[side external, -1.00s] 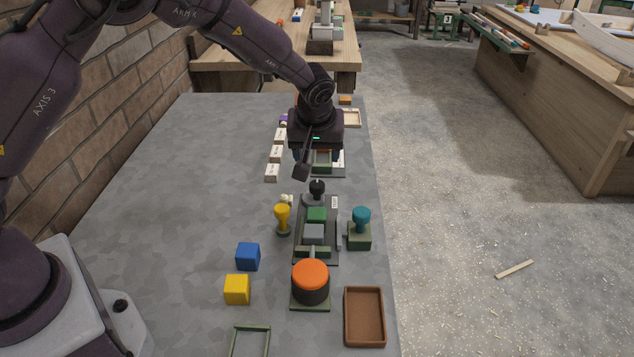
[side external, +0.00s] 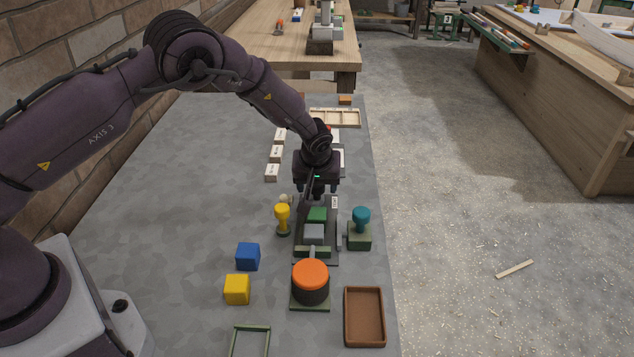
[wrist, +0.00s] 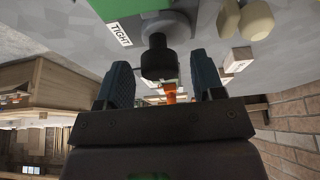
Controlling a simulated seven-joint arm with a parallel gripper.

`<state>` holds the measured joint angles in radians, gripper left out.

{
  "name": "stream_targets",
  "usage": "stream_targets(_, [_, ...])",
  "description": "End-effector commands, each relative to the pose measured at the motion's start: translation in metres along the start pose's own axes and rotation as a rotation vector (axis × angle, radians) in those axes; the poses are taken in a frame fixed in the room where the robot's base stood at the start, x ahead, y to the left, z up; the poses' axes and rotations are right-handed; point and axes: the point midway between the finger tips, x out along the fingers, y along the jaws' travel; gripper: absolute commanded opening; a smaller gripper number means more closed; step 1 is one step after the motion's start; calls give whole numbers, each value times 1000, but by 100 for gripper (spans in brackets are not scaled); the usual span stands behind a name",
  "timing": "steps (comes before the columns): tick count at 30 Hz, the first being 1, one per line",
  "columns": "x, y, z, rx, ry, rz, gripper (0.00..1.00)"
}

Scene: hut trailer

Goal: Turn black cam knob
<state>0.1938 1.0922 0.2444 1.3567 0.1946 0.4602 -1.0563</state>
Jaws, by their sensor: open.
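The black cam knob (wrist: 158,62) shows in the wrist view, on a dark base plate beside a white label reading "TIGHT" (wrist: 120,34). My gripper (wrist: 164,80) is open, with one blue-grey finger on each side of the knob in that view. I cannot tell whether either finger touches it. In the side view my gripper (side external: 317,192) points down over the far end of the grey fixture (side external: 330,258) and hides the knob. The fixture holds a green block (side external: 317,214) and a grey block (side external: 313,233).
A yellow-topped stamp (side external: 282,216) stands left of the fixture, and a teal-topped one (side external: 361,220) stands right. An orange-topped round button (side external: 310,275) is in front. The table's left side is clear.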

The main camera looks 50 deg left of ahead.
Motion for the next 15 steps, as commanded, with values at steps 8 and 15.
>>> stream_targets(8, [0,0,0,0,0,0,21])
stream_targets(15, [-1,0,0,6,-1,2,13])
